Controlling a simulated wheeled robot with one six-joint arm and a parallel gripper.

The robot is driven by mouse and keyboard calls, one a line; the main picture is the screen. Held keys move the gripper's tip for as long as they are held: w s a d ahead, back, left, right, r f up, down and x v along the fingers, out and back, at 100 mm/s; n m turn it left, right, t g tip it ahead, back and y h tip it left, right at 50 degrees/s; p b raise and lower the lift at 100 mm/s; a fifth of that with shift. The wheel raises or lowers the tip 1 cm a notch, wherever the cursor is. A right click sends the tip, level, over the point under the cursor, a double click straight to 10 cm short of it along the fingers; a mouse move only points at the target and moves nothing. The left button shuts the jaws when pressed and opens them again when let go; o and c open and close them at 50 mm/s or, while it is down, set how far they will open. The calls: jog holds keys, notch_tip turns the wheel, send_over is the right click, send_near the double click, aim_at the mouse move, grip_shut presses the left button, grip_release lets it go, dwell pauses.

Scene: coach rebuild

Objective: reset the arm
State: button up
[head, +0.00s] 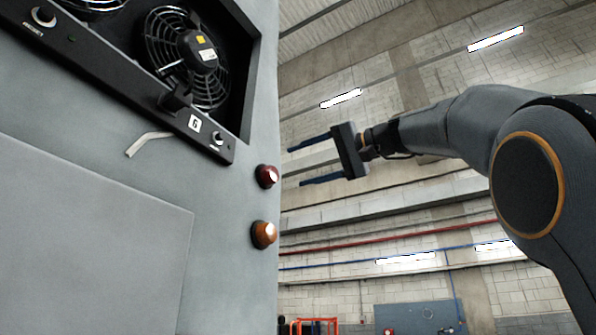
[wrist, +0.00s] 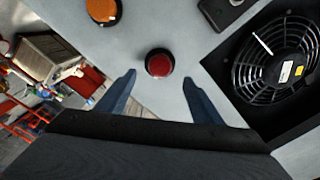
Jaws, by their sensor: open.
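My gripper (head: 296,167) is open and empty in the head view, at the right edge of the grey cabinet (head: 110,225), with its blue fingers pointing left. In the wrist view, my gripper (wrist: 160,79) has its two fingertips well apart. A dark red round button (head: 267,176) sits on the cabinet's edge; in the wrist view the red button (wrist: 158,63) lies just beyond the space between the fingertips. An orange button (head: 264,234) sits below it, and shows in the wrist view (wrist: 102,9). I cannot tell whether a finger touches the cabinet.
A black fan unit (head: 190,55) marked 6 is set into the cabinet, with small round knobs (head: 43,16) on its strip and a pale bent handle (head: 147,142) below. Open air lies right of the cabinet. Red frames (head: 315,326) stand far below.

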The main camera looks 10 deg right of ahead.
dwell(0.5)
jog(key=w+d+f+m+h+b, duration=0.15)
jog(key=w+f, duration=0.25)
jog(key=f, duration=0.6)
jog(key=w+d+f+m+g+h, duration=0.1)
jog(key=w+f+m+h, duration=0.2)
jog(key=f, duration=0.8)
jog(key=w+d+f+h+b, duration=0.15)
jog(key=w+f, duration=0.35)
jog(key=f, duration=0.5)
notch_tip(320, 180, down, 18)
jog(key=d+g+h, duration=0.2)
jog(key=h, duration=0.1)
jog(key=s+d+f+g+h+b, duration=0.1)
jog(key=s+f, duration=0.2)
jog(key=f, duration=0.5)
jog(key=s+f+g+h, duration=0.1)
jog(key=s+f, duration=0.2)
jog(key=f, duration=0.5)
jog(key=s+d+f+n+g+h+b, duration=0.2)
jog(key=s+d+f+n+g+h, duration=0.1)
jog(key=s+f, duration=2)
notch_tip(320, 180, down, 4)
jog(key=shift+s+d+f+n+g+b, duration=0.25)
jog(key=shift+n+g+b, duration=0.1)
jog(key=shift+n+g, duration=0.45)
jog(key=shift+w, duration=0.1)
